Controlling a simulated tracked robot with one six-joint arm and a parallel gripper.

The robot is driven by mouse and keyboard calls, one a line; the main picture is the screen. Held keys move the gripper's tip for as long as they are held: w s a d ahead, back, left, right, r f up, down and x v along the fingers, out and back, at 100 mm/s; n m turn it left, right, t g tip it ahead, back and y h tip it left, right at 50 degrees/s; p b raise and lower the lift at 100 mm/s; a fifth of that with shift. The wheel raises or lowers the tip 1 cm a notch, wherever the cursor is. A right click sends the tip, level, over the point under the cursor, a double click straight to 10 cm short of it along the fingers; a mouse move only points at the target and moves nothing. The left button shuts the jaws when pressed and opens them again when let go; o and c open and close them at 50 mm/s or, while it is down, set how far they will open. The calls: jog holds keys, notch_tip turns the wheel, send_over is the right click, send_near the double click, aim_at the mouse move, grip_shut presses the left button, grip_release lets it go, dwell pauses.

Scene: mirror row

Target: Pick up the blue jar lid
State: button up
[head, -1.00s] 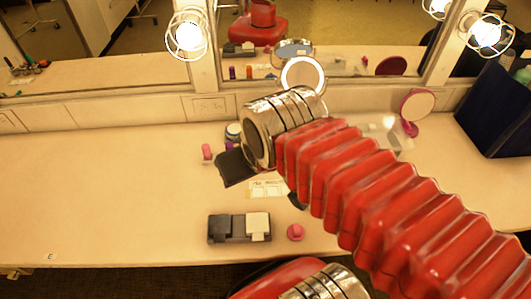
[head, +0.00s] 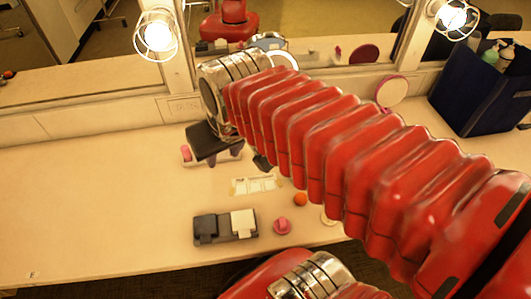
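I cannot make out the blue jar lid in the head view; my arm and gripper cover part of the counter where it could be. My gripper (head: 213,150) is a dark shape below the silver wrist, over the back middle of the counter. Its fingers are small and partly hidden, so I cannot tell whether it is open or shut, or if it holds anything.
On the counter (head: 90,190) are a pink item (head: 186,152), a white card (head: 255,185), an orange ball (head: 300,199), a pink knob (head: 282,226) and a dark case (head: 225,227). A pink round mirror (head: 392,92) and navy bag (head: 480,90) stand right. The left counter is mostly clear.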

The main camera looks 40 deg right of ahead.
jog(key=w+d+f+m+g, duration=0.2)
jog(key=w+d+f, duration=0.4)
jog(key=d, duration=0.4)
jog(key=w+d+f+m+g, duration=0.2)
jog(key=w+d+f, duration=0.5)
jog(key=w+d, duration=0.2)
jog(key=shift+w+d+g, duration=0.3)
jog(key=shift+d+g, duration=0.1)
jog(key=shift+d, duration=0.45)
jog(key=shift+f, duration=4.35)
